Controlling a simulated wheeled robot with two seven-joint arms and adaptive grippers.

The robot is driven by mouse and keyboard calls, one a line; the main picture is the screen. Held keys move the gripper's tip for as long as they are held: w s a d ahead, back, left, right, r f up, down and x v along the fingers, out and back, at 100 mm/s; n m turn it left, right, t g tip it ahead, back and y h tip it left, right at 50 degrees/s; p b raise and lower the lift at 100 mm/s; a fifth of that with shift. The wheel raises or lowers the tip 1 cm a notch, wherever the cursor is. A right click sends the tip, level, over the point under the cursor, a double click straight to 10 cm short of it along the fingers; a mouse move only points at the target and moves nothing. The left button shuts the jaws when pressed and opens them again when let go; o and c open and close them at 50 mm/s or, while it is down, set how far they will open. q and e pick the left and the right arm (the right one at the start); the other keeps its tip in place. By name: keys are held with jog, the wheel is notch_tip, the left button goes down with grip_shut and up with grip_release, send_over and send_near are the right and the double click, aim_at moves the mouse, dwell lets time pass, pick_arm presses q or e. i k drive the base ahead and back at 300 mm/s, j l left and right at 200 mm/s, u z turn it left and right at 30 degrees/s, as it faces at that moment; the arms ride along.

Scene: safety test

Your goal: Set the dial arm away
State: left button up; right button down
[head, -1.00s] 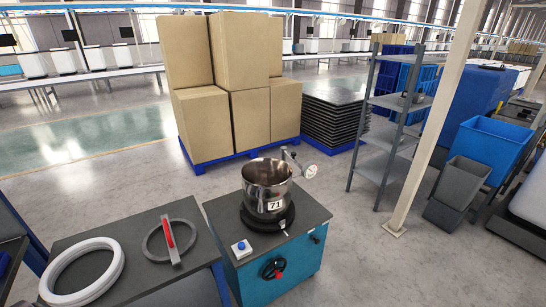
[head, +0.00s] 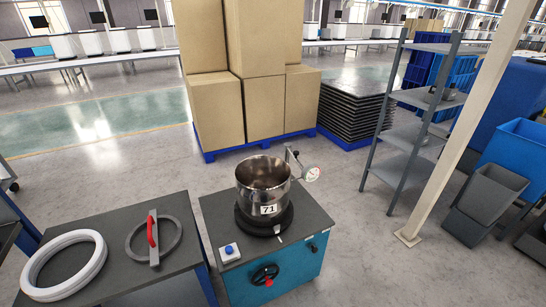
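The dial arm (head: 291,160) is a metal arm with a round white dial (head: 312,173) at its end. It is attached at the right rim of a shiny metal pot (head: 263,181) labelled 71, and the dial hangs out to the right, clear of the pot's opening. The pot stands on a black round base on a teal cabinet (head: 287,275) with a dark top. Neither of my grippers shows in the head view.
A blue button box (head: 229,252) and a black knob with red (head: 265,275) are on the cabinet. A dark table (head: 110,225) at left holds a white ring (head: 64,265) and a grey ring with a red handle (head: 153,237). Stacked boxes (head: 251,99) and a grey shelf (head: 408,141) stand behind.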

aim_at(312, 172)
jog(key=i+l+u, duration=0.15)
jog(key=u, duration=0.15)
jog(key=l+u, duration=0.3)
jog(key=i+l+u, duration=0.15)
jog(key=l+u, duration=0.65)
jog(key=l, duration=0.45)
